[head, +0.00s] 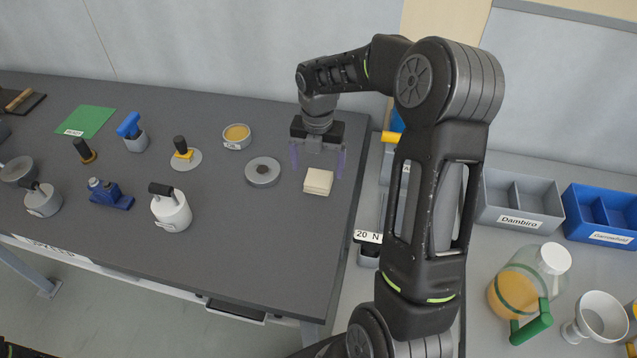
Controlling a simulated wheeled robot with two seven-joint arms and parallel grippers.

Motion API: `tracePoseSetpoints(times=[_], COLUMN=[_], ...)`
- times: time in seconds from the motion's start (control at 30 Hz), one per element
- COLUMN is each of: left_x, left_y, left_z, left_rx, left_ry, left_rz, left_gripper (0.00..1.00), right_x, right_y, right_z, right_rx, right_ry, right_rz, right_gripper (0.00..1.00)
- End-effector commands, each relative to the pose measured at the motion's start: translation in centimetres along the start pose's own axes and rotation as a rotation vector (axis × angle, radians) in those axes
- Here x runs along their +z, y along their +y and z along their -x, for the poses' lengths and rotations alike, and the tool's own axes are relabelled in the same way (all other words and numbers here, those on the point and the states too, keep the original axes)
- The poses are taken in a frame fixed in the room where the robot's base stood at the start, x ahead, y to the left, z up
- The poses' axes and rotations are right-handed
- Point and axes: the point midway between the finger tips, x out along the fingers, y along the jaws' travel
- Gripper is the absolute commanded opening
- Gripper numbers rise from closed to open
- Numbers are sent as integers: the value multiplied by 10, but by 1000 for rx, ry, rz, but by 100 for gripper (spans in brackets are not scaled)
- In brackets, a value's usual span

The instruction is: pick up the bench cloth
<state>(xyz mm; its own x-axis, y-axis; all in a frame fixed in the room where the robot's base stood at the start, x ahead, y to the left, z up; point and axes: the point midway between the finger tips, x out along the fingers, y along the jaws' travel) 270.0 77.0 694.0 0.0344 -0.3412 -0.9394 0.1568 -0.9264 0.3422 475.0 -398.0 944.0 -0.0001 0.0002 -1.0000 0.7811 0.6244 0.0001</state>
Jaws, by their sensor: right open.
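The bench cloth looks to be the small folded cream cloth (318,181) lying on the dark grey bench (260,250) near its right end. My right gripper (318,168) is above and just behind the cloth, pointing down. Its two purplish fingers are apart, one on each side of the cloth in the picture, with nothing between them that I can make out. Whether the fingertips touch the bench is not clear. My left gripper is not in view.
A round grey dish (262,172) stands just left of the cloth. Further left are a yellow-filled bowl (236,136), a white handled pot (171,208) and a blue tool (110,194). Grey bins (518,202) and a jug (518,285) stand right of my arm. The bench front is clear.

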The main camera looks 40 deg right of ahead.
Motion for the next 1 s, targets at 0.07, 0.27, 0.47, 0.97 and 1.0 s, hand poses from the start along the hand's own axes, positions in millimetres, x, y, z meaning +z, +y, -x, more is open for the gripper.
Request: tracePoseSetpoints(times=[0.07,0.27,0.47,0.97,1.0], left_x=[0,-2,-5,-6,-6], left_y=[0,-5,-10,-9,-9], left_z=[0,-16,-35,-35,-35], left_rx=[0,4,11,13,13], left_ry=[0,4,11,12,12], left_rz=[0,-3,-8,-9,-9], left_gripper=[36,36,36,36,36], right_x=[0,1,1,2,2], right_y=[0,-1,-2,-2,-2], right_z=[0,-22,-50,-52,-52], right_rx=[0,-1,-1,0,0], right_ry=[0,1,1,0,0], right_rz=[0,0,0,0,0], right_gripper=[87,87,87,87,87])
